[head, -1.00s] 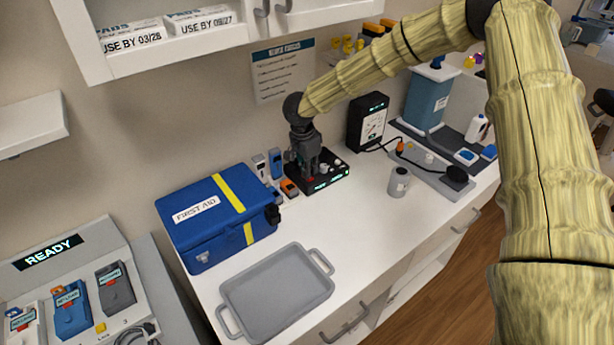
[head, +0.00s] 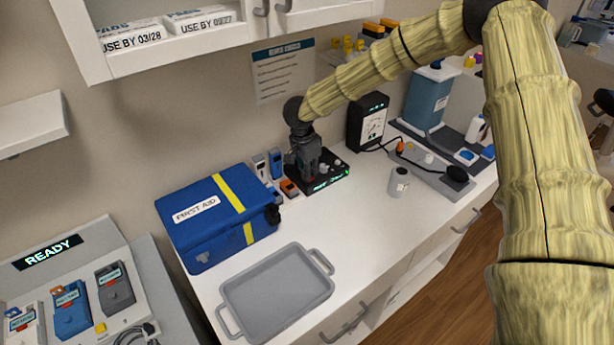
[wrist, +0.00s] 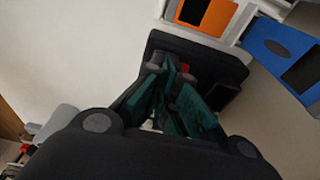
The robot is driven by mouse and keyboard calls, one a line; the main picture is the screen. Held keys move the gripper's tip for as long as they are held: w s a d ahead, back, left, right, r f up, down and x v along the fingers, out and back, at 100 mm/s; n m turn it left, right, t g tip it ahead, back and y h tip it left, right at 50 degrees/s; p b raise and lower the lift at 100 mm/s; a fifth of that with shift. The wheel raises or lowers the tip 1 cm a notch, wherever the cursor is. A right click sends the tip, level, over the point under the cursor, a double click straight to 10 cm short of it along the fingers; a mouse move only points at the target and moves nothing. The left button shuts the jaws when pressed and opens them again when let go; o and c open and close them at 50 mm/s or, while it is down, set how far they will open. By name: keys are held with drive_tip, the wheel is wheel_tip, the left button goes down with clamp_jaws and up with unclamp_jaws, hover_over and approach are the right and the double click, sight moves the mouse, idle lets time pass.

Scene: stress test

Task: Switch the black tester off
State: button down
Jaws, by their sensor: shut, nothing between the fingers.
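A flat black box (head: 335,180) with small lit displays and pale knobs on top lies on the white counter near the wall; it appears to be the tester. My gripper (head: 309,176) points down over its left part, with the fingers shut and empty. A bit of red shows by the fingertips. In the wrist view, the box (wrist: 228,66) lies beneath my green-padded fingers (wrist: 168,88). A red part (wrist: 184,68) and a grey knob are close to the tips. The fingers hide part of the panel, so I cannot tell contact or the switch's position.
A grey tray (head: 277,290) lies in front. Counter between is clear.

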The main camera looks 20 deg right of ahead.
drive_tip(key=shift+f, duration=0.2)
drive_tip(key=shift+r+p, duration=3.35)
drive_tip(key=shift+r, duration=0.2)
drive_tip(key=shift+f, duration=0.1)
